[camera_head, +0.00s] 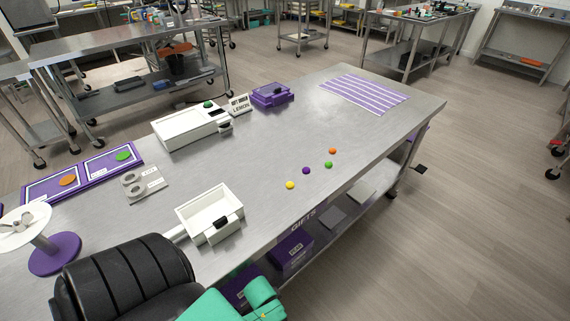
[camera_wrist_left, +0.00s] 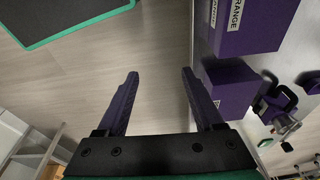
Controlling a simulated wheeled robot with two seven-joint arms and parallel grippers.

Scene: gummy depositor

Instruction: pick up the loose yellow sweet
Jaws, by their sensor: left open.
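The loose yellow sweet (camera_head: 290,185) lies on the steel table (camera_head: 250,160) near its front edge in the head view. A purple sweet (camera_head: 306,170), a green sweet (camera_head: 328,165) and an orange sweet (camera_head: 332,151) lie in a line to its right. My left gripper (camera_wrist_left: 160,74) is open and empty in the left wrist view, with floor behind its fingers. It is away from the sweet, which that view does not show. In the head view my arm comes in at the bottom, but its fingers do not show. My right gripper is in neither view.
A white open tray (camera_head: 210,212) stands left of the yellow sweet. A white machine (camera_head: 190,127) and a purple box (camera_head: 271,95) stand farther back. Purple bins (camera_wrist_left: 245,25) sit under the table. The table around the sweets is clear.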

